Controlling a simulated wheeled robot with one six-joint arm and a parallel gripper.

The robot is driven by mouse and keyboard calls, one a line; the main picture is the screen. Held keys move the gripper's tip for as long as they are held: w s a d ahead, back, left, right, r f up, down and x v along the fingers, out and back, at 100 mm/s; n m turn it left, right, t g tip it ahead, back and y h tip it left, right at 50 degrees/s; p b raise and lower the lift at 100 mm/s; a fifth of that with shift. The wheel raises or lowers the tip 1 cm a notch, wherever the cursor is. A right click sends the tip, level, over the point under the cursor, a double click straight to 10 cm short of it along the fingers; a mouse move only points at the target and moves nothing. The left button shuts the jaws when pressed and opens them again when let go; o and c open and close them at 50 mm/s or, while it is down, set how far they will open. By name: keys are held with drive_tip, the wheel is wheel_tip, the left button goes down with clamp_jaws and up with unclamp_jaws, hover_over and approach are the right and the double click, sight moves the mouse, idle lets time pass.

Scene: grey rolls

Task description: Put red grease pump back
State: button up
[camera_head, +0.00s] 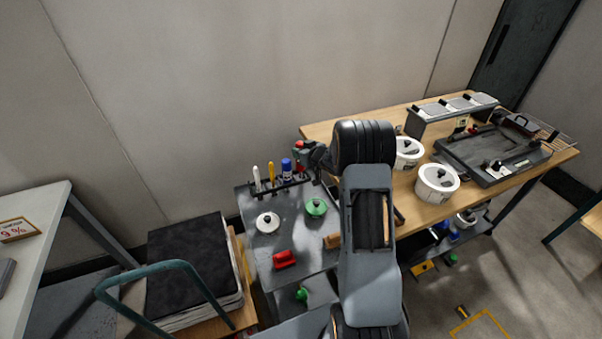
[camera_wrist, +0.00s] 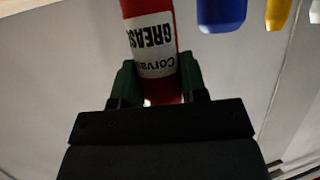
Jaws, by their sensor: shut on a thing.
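The red grease pump (camera_wrist: 150,40), a red cylinder with a white label reading GREASE, stands between the green fingers of my gripper (camera_wrist: 158,85) in the wrist view. My gripper is shut on it. In the head view my gripper (camera_head: 303,150) is at the back right of the grey cart, and a little of the red pump (camera_head: 299,166) shows beneath it, beside the blue tool. The dark tool rack (camera_head: 283,186) runs along the cart's back edge. My arm and gripper hide whether the pump touches the rack.
A blue tool (camera_head: 286,165), a yellow tool (camera_head: 271,173) and a white tool (camera_head: 257,178) stand in the rack. A white lid (camera_head: 268,222), a green lid (camera_head: 316,207) and a red object (camera_head: 285,259) lie on the grey cart (camera_head: 257,245). A wooden workbench (camera_head: 425,208) stands right.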

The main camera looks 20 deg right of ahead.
drive_tip(key=shift+f, duration=3)
drive_tip(key=shift+f, duration=0.15)
drive_tip(key=o, duration=0.6)
drive_tip(key=shift+o, duration=0.2)
